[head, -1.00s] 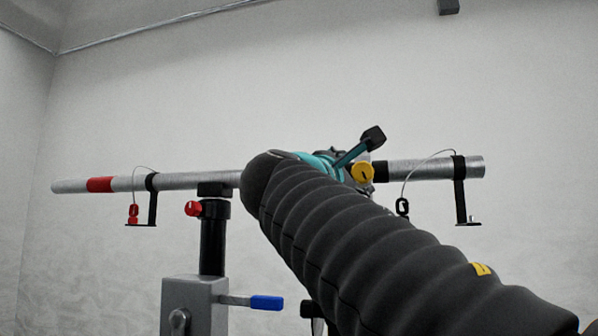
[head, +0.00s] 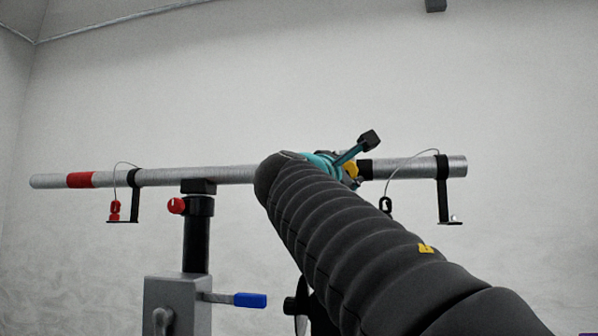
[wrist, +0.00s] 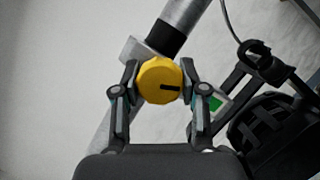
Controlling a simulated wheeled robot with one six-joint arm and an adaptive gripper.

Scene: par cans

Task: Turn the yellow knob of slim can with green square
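The yellow knob (wrist: 158,82) is in the middle of the wrist view, a round faceted cap with a black mark pointing right. My gripper (wrist: 160,70) has one finger on each side of it, and both fingertips appear to press on its edges. In the head view only a sliver of the yellow knob (head: 350,170) shows past my gripper (head: 338,162). A green square (wrist: 215,103) on a pale label shows just right of the right finger. The black can body (wrist: 262,125) lies at the right and is partly cut off.
A silver bar (head: 215,176) with a red band crosses behind the knob. A grey stand (head: 178,300) with a blue-handled lever (head: 250,300) and a red knob (head: 176,205) holds it. Black brackets with thin safety cables hang from the bar. Open space lies above it.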

